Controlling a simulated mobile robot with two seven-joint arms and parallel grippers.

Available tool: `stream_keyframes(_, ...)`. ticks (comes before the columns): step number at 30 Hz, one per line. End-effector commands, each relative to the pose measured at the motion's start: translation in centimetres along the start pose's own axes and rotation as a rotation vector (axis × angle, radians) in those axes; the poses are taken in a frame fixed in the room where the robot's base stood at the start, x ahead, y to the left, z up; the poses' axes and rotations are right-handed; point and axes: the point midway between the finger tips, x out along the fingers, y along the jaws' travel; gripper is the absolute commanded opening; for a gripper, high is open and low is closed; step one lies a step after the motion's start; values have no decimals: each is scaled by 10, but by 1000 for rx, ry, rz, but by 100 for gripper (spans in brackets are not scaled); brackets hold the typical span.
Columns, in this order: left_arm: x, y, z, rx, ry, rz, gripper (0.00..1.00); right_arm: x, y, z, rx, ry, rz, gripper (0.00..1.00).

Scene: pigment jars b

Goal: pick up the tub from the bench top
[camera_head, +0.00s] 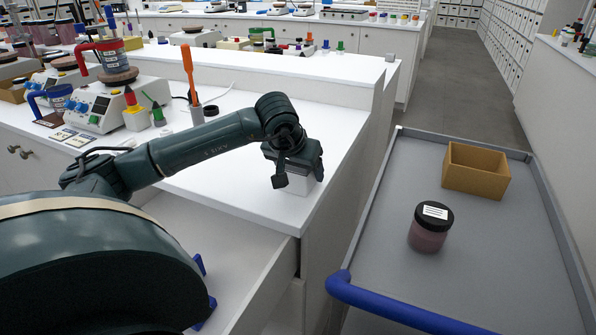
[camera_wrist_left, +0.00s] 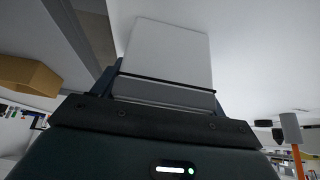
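A plain white box-shaped tub (camera_head: 297,184) is at the bench top near its right edge, partly hidden by my left gripper (camera_head: 299,176). The gripper points down over it, with dark fingers at its sides. In the left wrist view, the tub (camera_wrist_left: 165,60) fills the space between the two fingers of my left gripper (camera_wrist_left: 164,85). The fingers look close to its sides; I cannot tell whether they press on it. I also cannot tell whether its underside touches the bench top (camera_head: 345,120). My right gripper is not in view.
A grey cart (camera_head: 480,285) with a blue handle (camera_head: 400,310) stands right of the bench. It holds a dark-lidded jar (camera_head: 428,232) and an open tan box (camera_head: 475,172). An orange-handled tool stands in a grey holder (camera_head: 196,114) behind my arm. An open drawer (camera_head: 215,235) is below.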

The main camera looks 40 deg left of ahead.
Motion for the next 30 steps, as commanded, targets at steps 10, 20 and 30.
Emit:
stream_keyframes(10, 0, 0, 0, 0, 1, 0, 43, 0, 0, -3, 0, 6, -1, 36)
stream_keyframes(20, -2, 0, -2, -1, 3, 0, 36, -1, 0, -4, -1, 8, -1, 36)
stream_keyframes(30, -52, 0, -31, -1, 9, 2, 36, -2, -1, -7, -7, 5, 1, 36)
